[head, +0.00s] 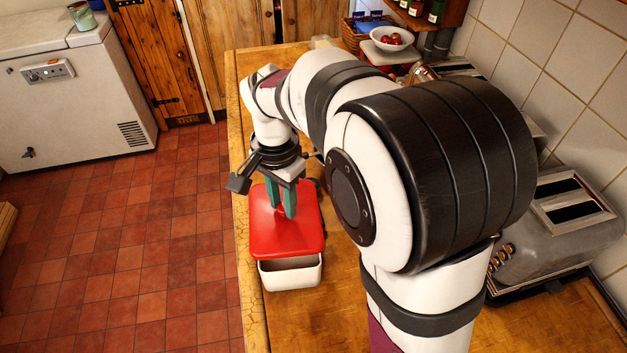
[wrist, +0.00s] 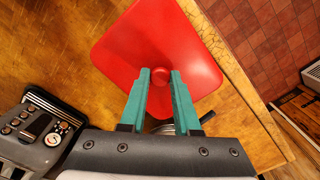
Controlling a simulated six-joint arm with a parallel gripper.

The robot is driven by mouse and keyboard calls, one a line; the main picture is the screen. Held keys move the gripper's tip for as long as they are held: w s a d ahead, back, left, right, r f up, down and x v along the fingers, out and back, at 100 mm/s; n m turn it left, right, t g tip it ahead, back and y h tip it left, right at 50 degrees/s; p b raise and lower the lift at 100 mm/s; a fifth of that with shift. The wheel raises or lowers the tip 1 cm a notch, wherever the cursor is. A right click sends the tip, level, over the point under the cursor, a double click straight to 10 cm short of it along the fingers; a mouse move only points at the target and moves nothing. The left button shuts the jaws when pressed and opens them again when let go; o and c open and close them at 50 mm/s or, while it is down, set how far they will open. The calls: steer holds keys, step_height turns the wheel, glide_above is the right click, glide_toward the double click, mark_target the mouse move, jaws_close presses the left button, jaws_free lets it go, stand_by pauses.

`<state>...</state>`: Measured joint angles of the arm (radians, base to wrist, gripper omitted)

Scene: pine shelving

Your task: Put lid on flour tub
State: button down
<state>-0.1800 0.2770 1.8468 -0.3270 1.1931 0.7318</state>
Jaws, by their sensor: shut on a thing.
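The red lid (head: 262,235) is a rounded square with a small round knob in its middle. My gripper (head: 283,212) is shut on this knob, its green fingers pointing down. The wrist view also shows the lid (wrist: 125,50), with the gripper (wrist: 161,72) on either side of the knob. The white flour tub (head: 291,276) stands on the counter, partly under the lid in the head view. Its near end is uncovered and shows a dark inside. I cannot tell whether the lid touches the rim. The tub is hidden in the wrist view.
The wooden counter (head: 325,330) has its left edge close beside the tub, with a tiled floor (head: 130,260) below. A metal toaster (head: 545,230) stands at the right. A bowl of red fruit (head: 391,39) is at the back. Counter in front of the tub is clear.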

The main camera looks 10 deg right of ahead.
mark_target(286, 220)
steer(key=shift+f, duration=2.95)
steer(key=shift+f, duration=0.8)
steer(key=c, duration=0.5)
jaws_free()
steer(key=shift+c, duration=0.2)
steer(key=shift+o, duration=0.2)
steer(key=o, duration=0.4)
steer(key=shift+o, duration=0.2)
steer(key=shift+r, duration=3.55)
jaws_close()
